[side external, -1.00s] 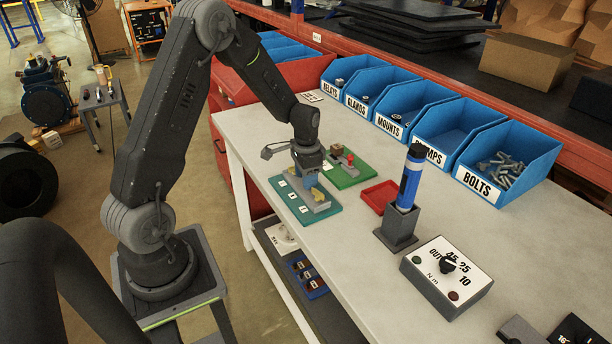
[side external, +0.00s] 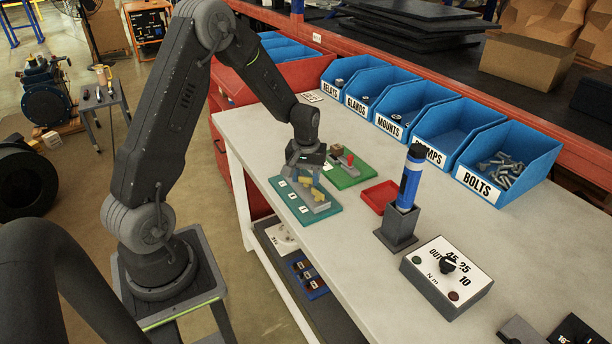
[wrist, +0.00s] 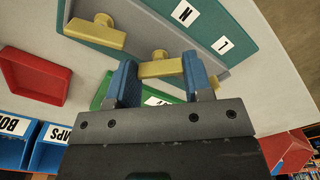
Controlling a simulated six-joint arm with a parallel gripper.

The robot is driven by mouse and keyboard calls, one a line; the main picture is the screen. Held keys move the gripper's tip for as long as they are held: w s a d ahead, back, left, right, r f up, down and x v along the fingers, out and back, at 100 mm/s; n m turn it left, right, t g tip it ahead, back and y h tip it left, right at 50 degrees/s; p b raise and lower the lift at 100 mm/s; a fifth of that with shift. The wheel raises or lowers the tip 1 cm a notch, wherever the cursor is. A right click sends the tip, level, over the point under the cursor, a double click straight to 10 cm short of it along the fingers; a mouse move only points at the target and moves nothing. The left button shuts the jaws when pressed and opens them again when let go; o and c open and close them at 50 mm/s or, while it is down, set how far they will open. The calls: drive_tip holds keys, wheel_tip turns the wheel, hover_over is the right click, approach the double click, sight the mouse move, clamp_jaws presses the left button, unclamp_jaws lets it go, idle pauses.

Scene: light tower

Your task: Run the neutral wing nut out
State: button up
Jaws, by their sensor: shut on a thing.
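My gripper (wrist: 160,78) is shut on a yellow wing nut (wrist: 160,67), one wing end against each blue finger pad. A second yellow wing nut (wrist: 95,36) stands free to its left in the wrist view. Both are on a grey block on a teal board (wrist: 236,14), which carries white labels, one reading N (wrist: 184,12). I cannot tell for certain which label the held nut belongs to. In the side view my gripper (side external: 306,176) is low over the teal board (side external: 325,212), and a yellow nut (side external: 318,193) shows beside it.
A green board (side external: 346,180) with a red-topped part lies just behind. A red tray (side external: 380,195), a blue-black tool in a grey stand (side external: 398,238) and a dial box (side external: 447,278) are to the right. Blue bins (side external: 508,160) line the back.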

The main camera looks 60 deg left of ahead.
drive_tip(key=n, duration=0.4)
drive_tip(key=shift+s+f, duration=0.1)
drive_tip(key=shift+f, duration=0.15)
drive_tip(key=shift+d+n, duration=0.1)
drive_tip(key=shift+n, duration=1.7)
drive_tip(key=o, duration=0.9)
drive_tip(key=shift+r, duration=0.15)
wheel_tip(320, 180, up, 14)
drive_tip(key=shift+f, duration=0.1)
